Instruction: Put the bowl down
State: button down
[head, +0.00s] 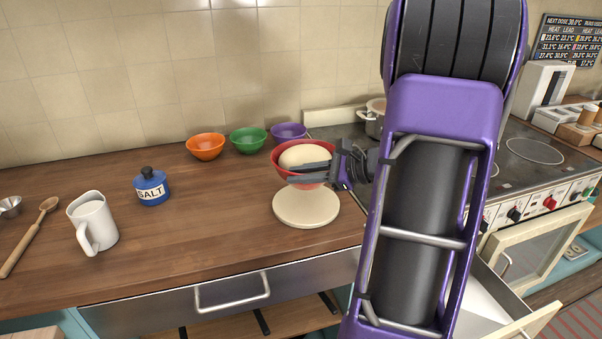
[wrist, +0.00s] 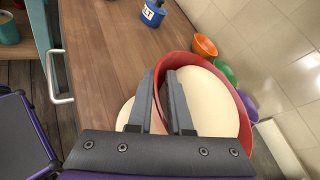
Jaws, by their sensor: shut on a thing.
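A red bowl (head: 283,155) with a pale, rounded dough-like mass (head: 303,155) in it is at the right part of the wooden counter. My gripper (head: 310,174) comes in from the right and is shut on the bowl's near wall. In the wrist view my fingers (wrist: 168,100) straddle the red rim (wrist: 160,72), with the pale mass (wrist: 208,95) filling the bowl. A round cream board (head: 306,212) lies on the counter below and in front of the bowl. The bowl appears to be above the counter, but its underside is partly hidden by the gripper.
Orange (head: 205,147), green (head: 248,140) and purple (head: 289,132) bowls stand in a row along the wall. A blue salt jar (head: 152,190), white mug (head: 93,223) and wooden spoon (head: 30,238) are at the left. The stove (head: 530,150) is at the right. The counter's front middle is clear.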

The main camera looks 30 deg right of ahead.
jog(key=shift+r, duration=0.1)
jog(key=shift+f+b, duration=2)
jog(key=shift+f, duration=0.55)
jog(key=shift+f+b, duration=0.6)
jog(key=shift+f, duration=0.15)
jog(key=shift+f, duration=0.25)
jog(key=c, duration=0.8)
grip_release()
jog(key=shift+o, duration=0.2)
jog(key=shift+s, duration=0.1)
jog(key=v, duration=1.7)
jog(key=shift+d+r+p, duration=0.15)
jog(key=shift+d+p, duration=0.1)
jog(key=shift+p, duration=0.05)
